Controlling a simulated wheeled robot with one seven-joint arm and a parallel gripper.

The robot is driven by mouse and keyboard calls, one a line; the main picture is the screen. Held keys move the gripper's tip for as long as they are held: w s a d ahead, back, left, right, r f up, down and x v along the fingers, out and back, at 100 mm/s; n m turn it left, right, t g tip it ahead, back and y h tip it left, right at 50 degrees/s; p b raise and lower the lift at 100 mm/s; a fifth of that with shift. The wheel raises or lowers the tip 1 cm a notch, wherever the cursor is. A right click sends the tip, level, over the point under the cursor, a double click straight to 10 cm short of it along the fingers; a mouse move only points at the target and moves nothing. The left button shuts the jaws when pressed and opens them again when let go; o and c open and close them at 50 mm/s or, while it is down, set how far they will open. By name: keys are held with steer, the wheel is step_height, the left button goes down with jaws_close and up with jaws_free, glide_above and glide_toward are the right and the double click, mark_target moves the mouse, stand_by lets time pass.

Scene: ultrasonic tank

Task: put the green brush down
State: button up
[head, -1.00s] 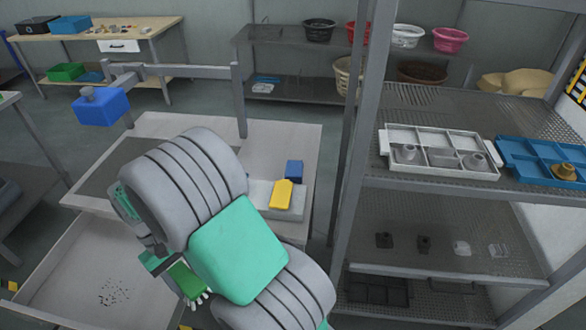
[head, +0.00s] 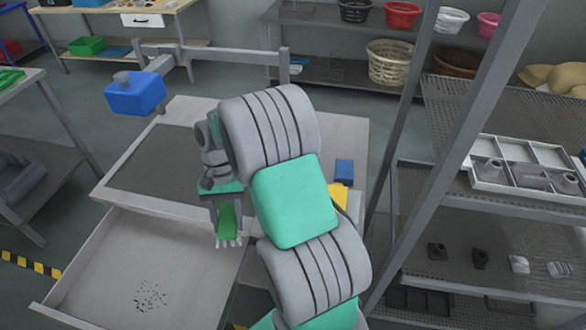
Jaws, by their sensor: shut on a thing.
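My gripper (head: 221,196) is shut on the green brush (head: 227,217), seen in the head view left of my arm's large links. The brush hangs roughly upright, with its pale bristles pointing down. It shows in front of the near edge of the workbench (head: 270,117), by the right part of the open drawer (head: 90,262). I cannot tell how high it is above these surfaces, and no contact is clear. The fingertips are small and partly hidden against the brush.
Dark crumbs (head: 150,297) lie in the drawer. A dark mat (head: 150,170) covers the bench's left part. A blue block (head: 344,170) and a partly hidden yellow block (head: 338,196) are at its right. A blue box (head: 135,93) is on the bench's arm. A metal rack (head: 500,240) stands right.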

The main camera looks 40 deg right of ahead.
steer(key=w+d+r+m+t+b, duration=0.15)
steer(key=d+r+m+t, duration=0.25)
steer(key=d+m, duration=0.65)
steer(key=w+d+r+m+t, duration=0.3)
steer(key=d+m, duration=0.6)
steer(key=m, duration=0.2)
steer(key=w+d+f+p, duration=0.1)
steer(key=d+f, duration=0.2)
steer(key=d, duration=0.1)
steer(key=w+d+f+p, duration=0.1)
steer(key=d+f, duration=0.2)
steer(key=d, duration=0.1)
steer(key=w+d+f+p, duration=0.1)
steer(key=w+d+f, duration=0.1)
steer(key=d+f, duration=0.1)
steer(key=shift+d+f, duration=0.35)
steer(key=shift+d, duration=0.45)
step_height(320, 180, down, 3)
steer(key=shift+r+p, duration=0.2)
steer(key=shift+p, duration=0.4)
steer(key=shift+f, duration=0.35)
steer(key=o, duration=1.2)
steer(key=shift+r, duration=0.1)
